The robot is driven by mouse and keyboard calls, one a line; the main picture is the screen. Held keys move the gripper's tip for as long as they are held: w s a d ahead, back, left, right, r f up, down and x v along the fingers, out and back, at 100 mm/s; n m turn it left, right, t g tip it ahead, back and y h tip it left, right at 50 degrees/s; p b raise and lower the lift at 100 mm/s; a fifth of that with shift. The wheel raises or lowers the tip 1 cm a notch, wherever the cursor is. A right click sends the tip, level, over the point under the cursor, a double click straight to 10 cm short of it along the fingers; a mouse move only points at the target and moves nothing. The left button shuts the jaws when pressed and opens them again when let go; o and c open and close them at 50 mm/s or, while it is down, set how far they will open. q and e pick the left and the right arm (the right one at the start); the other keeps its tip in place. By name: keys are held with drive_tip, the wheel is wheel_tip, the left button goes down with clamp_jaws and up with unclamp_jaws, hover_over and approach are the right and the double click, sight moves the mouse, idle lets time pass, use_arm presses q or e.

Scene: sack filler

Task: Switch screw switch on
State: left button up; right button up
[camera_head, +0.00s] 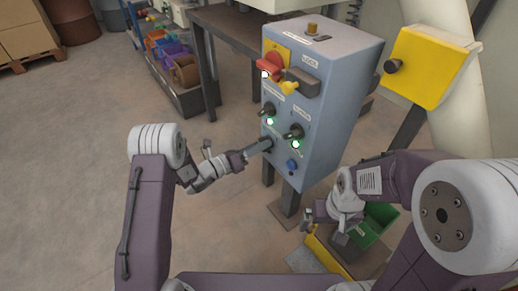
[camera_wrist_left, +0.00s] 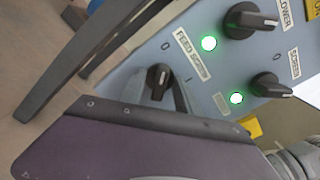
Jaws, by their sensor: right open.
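The screw switch (camera_wrist_left: 158,82) is a black rotary knob below the FEED SCREW label (camera_wrist_left: 192,55) on the blue-grey control box (camera_head: 325,110). Its white mark appears to point at the 0. My left gripper (camera_head: 262,146) is at the lower left of the box front, with its tips by the panel; they hide the knob in the head view. The fingers stand apart around the knob; contact cannot be told. My right gripper (camera_head: 324,227) is open and empty, low beside the box.
Two other black knobs (camera_head: 267,108) (camera_head: 295,131) have lit green lamps (camera_head: 270,121) (camera_head: 296,144). A red switch (camera_head: 270,66), a yellow padlock (camera_head: 290,87) and a blue button (camera_head: 292,166) share the panel.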

use_arm(q)
clamp_jaws()
drive_tip(key=m, duration=0.5)
drive_tip(key=m+b, duration=0.1)
drive_tip(key=m, duration=0.9)
drive_tip(key=shift+s+d+f+m, duration=0.15)
drive_tip(key=shift+s+m, duration=0.1)
drive_tip(key=shift+m, duration=0.15)
drive_tip(key=shift+b, duration=0.35)
idle(0.4)
